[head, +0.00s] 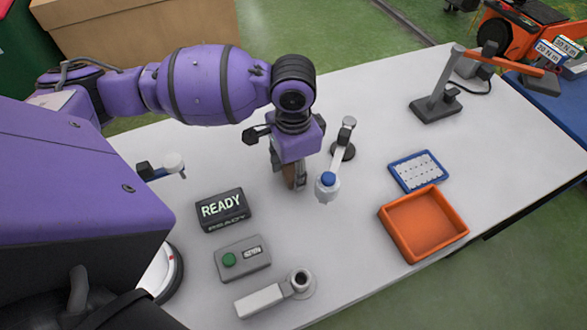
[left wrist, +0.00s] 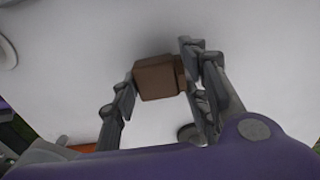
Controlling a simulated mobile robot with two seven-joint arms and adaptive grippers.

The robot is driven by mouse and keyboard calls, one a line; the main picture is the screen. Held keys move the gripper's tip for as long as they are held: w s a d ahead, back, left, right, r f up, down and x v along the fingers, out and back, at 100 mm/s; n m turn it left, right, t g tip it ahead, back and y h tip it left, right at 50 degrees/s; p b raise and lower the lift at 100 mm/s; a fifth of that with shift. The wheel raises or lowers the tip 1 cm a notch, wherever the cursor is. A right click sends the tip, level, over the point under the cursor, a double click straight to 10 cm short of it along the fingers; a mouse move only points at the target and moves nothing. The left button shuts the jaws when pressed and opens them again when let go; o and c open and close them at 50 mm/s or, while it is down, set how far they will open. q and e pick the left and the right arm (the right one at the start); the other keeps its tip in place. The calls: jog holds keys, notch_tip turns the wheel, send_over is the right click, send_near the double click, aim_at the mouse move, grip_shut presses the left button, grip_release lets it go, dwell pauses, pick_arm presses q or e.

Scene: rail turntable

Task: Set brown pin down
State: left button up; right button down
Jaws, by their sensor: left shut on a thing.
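My left gripper (head: 293,182) points down over the white table, near its middle. It is shut on the brown pin (head: 288,173), which shows only in part between the fingers. In the left wrist view the brown pin (left wrist: 158,78) is a brown block between the two fingers (left wrist: 154,88), with pale table behind it. I cannot tell whether its lower end touches the table. My right gripper is not in view.
A READY display (head: 222,208), a green-button box (head: 243,259) and a grey fixture (head: 275,294) lie nearer. An orange tray (head: 422,224) and blue tray (head: 417,172) are right. The white table (head: 345,262) is bare between them.

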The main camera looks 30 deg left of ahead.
pick_arm(q)
jog(key=shift+f, duration=0.45)
jog(key=shift+f, duration=0.1)
jog(key=o, duration=1.3)
